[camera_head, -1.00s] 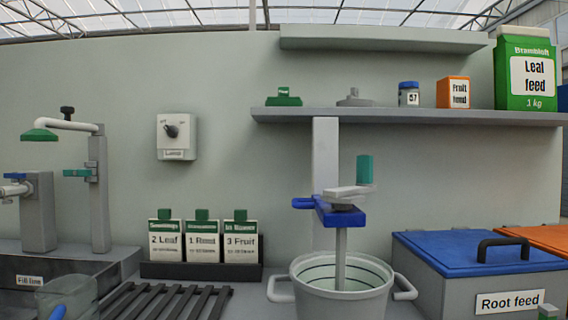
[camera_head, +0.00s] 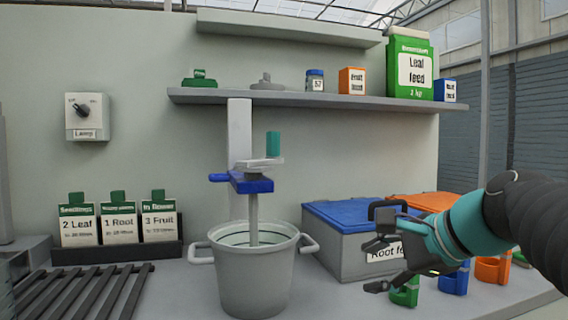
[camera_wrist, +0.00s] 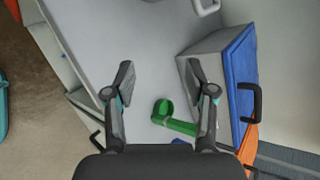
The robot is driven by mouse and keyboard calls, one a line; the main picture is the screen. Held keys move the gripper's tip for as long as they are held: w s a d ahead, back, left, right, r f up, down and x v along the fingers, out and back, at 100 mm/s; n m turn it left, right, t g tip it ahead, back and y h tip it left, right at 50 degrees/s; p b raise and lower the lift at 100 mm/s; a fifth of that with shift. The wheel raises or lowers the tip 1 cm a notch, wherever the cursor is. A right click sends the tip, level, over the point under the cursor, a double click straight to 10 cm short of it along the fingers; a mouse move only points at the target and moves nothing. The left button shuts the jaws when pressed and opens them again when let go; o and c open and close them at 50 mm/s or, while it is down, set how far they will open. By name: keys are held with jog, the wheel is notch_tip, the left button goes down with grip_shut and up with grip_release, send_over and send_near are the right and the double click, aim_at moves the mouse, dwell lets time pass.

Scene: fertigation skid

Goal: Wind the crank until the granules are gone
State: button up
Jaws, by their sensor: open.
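The crank (camera_head: 262,163) is a light grey arm with an upright teal handle (camera_head: 273,144). It sits on a blue bracket (camera_head: 250,184) fixed to a grey post. A grey shaft runs down from it into a grey bucket (camera_head: 252,285) with two side handles. The bucket's inside looks pale with a dark line near the top; I cannot make out granules. My gripper (camera_head: 378,265) is open and empty, right of the bucket and well apart from the crank. In the wrist view, my open gripper (camera_wrist: 160,80) is above the bench, with a green scoop (camera_wrist: 176,122) below it.
The grey Root feed bin (camera_head: 345,252) with a blue lid stands behind my gripper. Green, blue (camera_head: 453,281) and orange scoops are along the bench front. A shelf (camera_head: 320,101) with jars and boxes hangs above the crank. A black slatted rack (camera_head: 85,290) lies left of the bucket.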

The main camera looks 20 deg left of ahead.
jog(key=w+a+r+m+y, duration=0.4)
jog(key=w+a+r, duration=0.1)
jog(key=r, duration=0.4)
jog(key=m+g+y+b, duration=0.1)
jog(key=m+y, duration=0.3)
send_near(279, 138)
jog(key=x, duration=1.1)
jog(key=shift+a+p, duration=0.3)
jog(key=shift+p, duration=0.05)
grip_shut()
